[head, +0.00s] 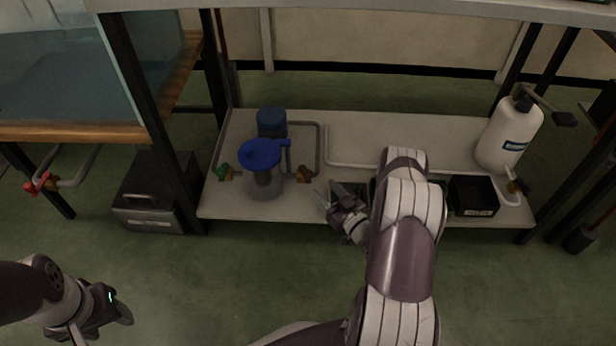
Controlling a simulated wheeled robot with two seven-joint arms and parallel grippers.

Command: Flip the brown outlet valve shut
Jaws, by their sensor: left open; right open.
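The brown outlet valve (304,174) sits on the grey pipe at the right side of the blue-topped cylinder (264,168), on the low shelf. Its handle is too small to tell which way it points. My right gripper (328,199) is open and empty, just below and to the right of the brown valve, apart from it in the picture. My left gripper (122,312) is low at the left, over the floor, away from the shelf. It is open, though its fingers show only from the side.
A green valve (225,172) is left of the cylinder, and a blue-lidded container (271,122) stands behind. A white bottle (510,134) and black bin (473,195) are at right. A red valve (41,183) and dark box (154,205) are at left.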

